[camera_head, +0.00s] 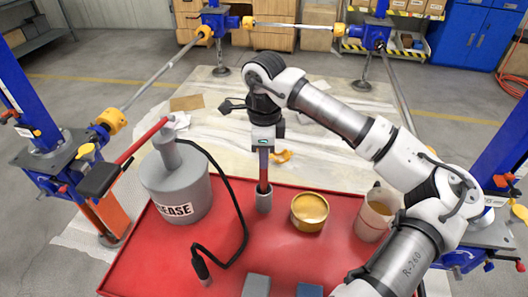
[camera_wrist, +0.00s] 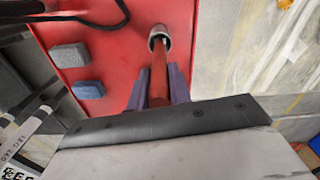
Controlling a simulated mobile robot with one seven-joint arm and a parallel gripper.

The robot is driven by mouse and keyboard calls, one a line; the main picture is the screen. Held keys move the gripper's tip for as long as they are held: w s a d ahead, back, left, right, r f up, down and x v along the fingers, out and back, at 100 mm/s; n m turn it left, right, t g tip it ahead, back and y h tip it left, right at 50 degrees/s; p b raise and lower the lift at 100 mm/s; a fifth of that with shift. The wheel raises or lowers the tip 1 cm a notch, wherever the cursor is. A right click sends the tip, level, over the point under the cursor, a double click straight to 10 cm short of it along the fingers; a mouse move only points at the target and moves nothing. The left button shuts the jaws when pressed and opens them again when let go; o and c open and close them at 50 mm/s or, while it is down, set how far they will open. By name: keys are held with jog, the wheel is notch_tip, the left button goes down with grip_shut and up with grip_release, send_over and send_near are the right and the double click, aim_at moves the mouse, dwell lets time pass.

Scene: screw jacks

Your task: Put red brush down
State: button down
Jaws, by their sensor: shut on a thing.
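The red brush (camera_head: 264,172) hangs upright below my gripper (camera_head: 264,150), its red handle between the fingers. In the wrist view, my gripper (camera_wrist: 160,78) has its two purple-grey fingers closed on either side of the red brush (camera_wrist: 158,62). The brush's lower end passes into the mouth of a small grey cup (camera_head: 264,200), which stands on the red table top (camera_head: 290,255). The grey cup also shows in the wrist view (camera_wrist: 152,39). The brush's tip is hidden inside the cup, so I cannot tell whether it touches the bottom.
A grey grease can (camera_head: 180,185) with a black hose (camera_head: 243,215) stands left of the cup. An open yellow tin (camera_head: 310,209) and a translucent container (camera_head: 373,218) stand to the right. A grey block (camera_head: 256,286) and a blue block (camera_head: 309,290) lie near the front.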

jog(key=shift+f, duration=0.2)
jog(key=c, duration=1.3)
grip_release()
jog(key=shift+r, duration=0.1)
notch_tip(320, 180, up, 12)
jog(key=shift+r+b, duration=0.15)
jog(key=shift+b, duration=0.9)
